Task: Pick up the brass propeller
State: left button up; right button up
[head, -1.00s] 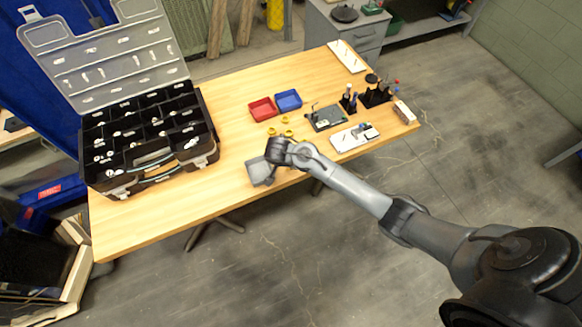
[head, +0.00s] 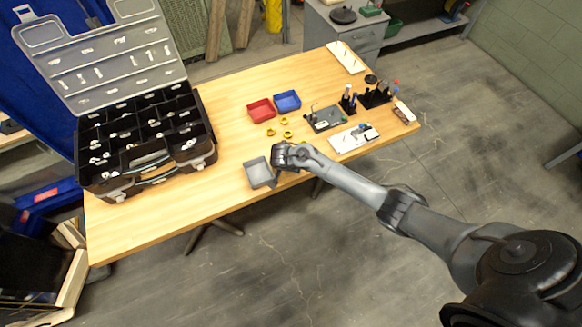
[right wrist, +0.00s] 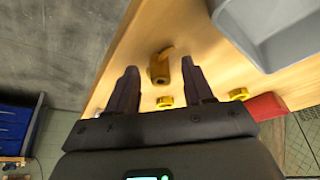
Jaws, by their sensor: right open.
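The brass propeller (right wrist: 160,67) lies on the wooden table in the right wrist view, a small brass-coloured piece with one part sticking out to the side. It shows in the gap between my right gripper's fingers, beyond their tips. My right gripper (right wrist: 160,75) is open and empty. In the head view my right gripper (head: 277,156) is over the table's front edge, beside the grey tray, and the propeller cannot be made out there. My left gripper is not in view.
A grey tray (head: 261,175) stands close beside my right gripper. Several small yellow pieces (head: 270,132) lie behind it, before red (head: 261,110) and blue (head: 287,100) trays. A black open case (head: 145,185) fills the table's left. A white board (head: 345,143) lies to the right.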

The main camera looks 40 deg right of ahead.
grip_shut()
jog(key=shift+r, duration=0.1)
jog(key=shift+r, duration=0.45)
notch_tip(320, 180, up, 4)
jog(key=shift+s+d+f+p, duration=0.1)
jog(key=shift+f+p, duration=0.1)
jog(key=shift+p, duration=0.55)
jog(key=s+d+r+p, duration=0.2)
jog(key=s+d+r, duration=0.3)
jog(key=d, duration=0.5)
jog(key=shift+d+r, duration=0.15)
jog(key=shift+r, duration=0.55)
jog(key=shift+w, duration=0.15)
